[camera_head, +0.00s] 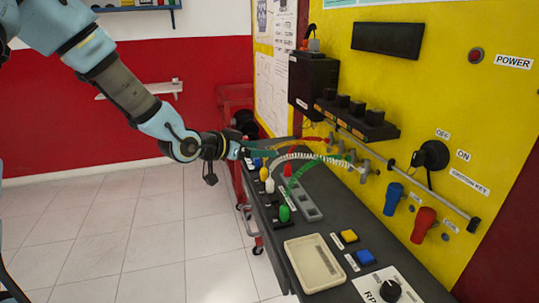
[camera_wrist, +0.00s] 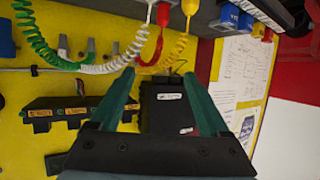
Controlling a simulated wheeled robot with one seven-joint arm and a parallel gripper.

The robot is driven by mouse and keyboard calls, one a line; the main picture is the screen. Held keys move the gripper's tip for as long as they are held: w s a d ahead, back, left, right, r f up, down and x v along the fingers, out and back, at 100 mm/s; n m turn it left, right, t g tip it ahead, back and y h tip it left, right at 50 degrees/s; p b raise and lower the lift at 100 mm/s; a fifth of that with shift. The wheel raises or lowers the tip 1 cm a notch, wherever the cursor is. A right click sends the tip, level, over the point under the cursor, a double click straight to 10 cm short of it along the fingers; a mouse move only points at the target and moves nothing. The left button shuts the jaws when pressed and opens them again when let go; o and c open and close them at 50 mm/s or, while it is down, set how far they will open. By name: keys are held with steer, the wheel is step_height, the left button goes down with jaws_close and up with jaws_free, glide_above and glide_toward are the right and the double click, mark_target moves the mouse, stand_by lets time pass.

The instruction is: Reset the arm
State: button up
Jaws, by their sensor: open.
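My arm reaches in from the upper left in the head view. My gripper (camera_head: 252,152) is at the far end of the dark bench (camera_head: 262,215), close to the coiled cables. In the wrist view, my gripper (camera_wrist: 160,78) has its two green fingers spread apart with nothing between them. A black box (camera_wrist: 163,108) on the yellow panel shows beyond the gap. Coiled green (camera_wrist: 35,40), white (camera_wrist: 112,62), red (camera_wrist: 154,50) and yellow (camera_wrist: 184,45) cables hang near the fingertips. I cannot tell whether any cable touches the fingers.
The yellow panel (camera_head: 450,95) stands along the right, with an ignition key switch (camera_head: 431,155) and blue (camera_head: 393,198) and red (camera_head: 423,225) connectors. A cream tray (camera_head: 314,262) lies on the bench. A red frame (camera_head: 233,105) stands behind. The tiled floor (camera_head: 130,230) at left is clear.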

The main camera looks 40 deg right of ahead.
steer(key=shift+v, duration=0.8)
steer(key=w+a+f+n+t+y, duration=0.1)
steer(key=w+a+f+n+y, duration=0.15)
steer(key=a, duration=0.65)
steer(key=w+a+f+n+t+y, duration=0.1)
steer(key=w+a+n+y, duration=0.2)
steer(key=a, duration=0.6)
steer(key=w+a+f+n+t+y, duration=0.1)
steer(key=w+a+n+y, duration=0.2)
steer(key=a, duration=0.6)
steer(key=s+a+r+n+g+y, duration=0.1)
steer(key=s+a+n+y, duration=0.1)
steer(key=a, duration=0.7)
steer(key=s+a+r+n+g+y, duration=0.1)
steer(key=s+a+n+y, duration=0.1)
steer(key=s+a+n, duration=0.3)
steer(key=s+a, duration=0.2)
steer(key=a, duration=0.2)
steer(key=shift+s+r+g+y, duration=0.2)
steer(key=shift+s+g+y, duration=0.1)
steer(key=shift+g+y, duration=0.1)
